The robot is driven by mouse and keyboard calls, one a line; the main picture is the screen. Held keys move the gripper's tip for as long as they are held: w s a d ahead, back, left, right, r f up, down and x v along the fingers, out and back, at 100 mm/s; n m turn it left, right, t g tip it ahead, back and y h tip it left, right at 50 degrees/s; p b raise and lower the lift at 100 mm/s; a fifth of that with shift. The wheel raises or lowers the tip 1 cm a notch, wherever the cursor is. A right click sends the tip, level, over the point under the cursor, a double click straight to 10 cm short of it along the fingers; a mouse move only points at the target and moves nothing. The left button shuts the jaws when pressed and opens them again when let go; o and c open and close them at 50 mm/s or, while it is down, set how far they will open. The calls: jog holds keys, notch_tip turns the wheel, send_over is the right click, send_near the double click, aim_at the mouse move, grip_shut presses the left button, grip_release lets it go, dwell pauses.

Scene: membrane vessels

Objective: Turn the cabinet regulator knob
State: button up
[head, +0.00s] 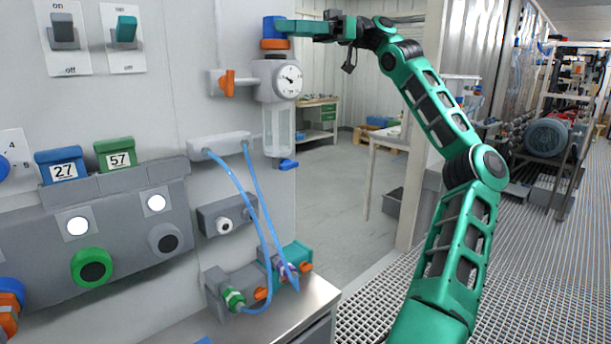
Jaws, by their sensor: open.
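The regulator knob (270,27) is a blue cap on top of the regulator unit at the cabinet's right edge. An orange ring (275,44) sits just under it. Below are the grey regulator body (265,80) with a round dial gauge (289,81) and a clear bowl (277,132). My gripper (286,28) reaches in from the right at knob height, its green fingers pointing left. Its fingertips overlap the knob's right side in the head view. The gripper is open. I cannot tell whether the fingers touch the knob or stand around it.
An orange valve handle (227,83) projects left of the regulator. Two switches (64,38) are at upper left. Blue tubes (240,190) hang below, above a metal bench (285,312). A white table (385,145) stands behind my arm. Open floor lies right of the cabinet.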

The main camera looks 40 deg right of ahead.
jog(key=m+t+h, duration=0.1)
jog(key=t, duration=0.1)
jog(key=m+t+h, duration=0.1)
jog(key=m+t, duration=0.1)
jog(key=m+t+h, duration=0.1)
jog(key=t, duration=0.1)
jog(key=shift+s+d+f, duration=0.1)
jog(key=shift+s, duration=0.2)
jog(key=m+t+h, duration=0.1)
jog(key=m+h, duration=0.1)
jog(key=m+t+h, duration=0.2)
jog(key=a+m+t+h, duration=0.1)
jog(key=t+h, duration=0.1)
jog(key=h, duration=0.1)
jog(key=shift+s+a+m, duration=0.1)
jog(key=shift+s+m, duration=0.2)
jog(key=shift+m, duration=0.1)
jog(key=a+v, duration=0.1)
jog(key=v, duration=1)
jog(key=s+a+f+m+g+h, duration=0.1)
jog(key=s+a+f+g+h, duration=0.2)
jog(key=a+f, duration=0.5)
notch_tip(320, 180, down, 21)
jog(key=s+m+g+h, duration=0.1)
jog(key=m+g+h, duration=0.2)
jog(key=g+h, duration=0.1)
jog(key=shift+s+a+r+m+g, duration=0.2)
jog(key=shift+s+m+g, duration=0.15)
jog(key=shift+g, duration=0.45)
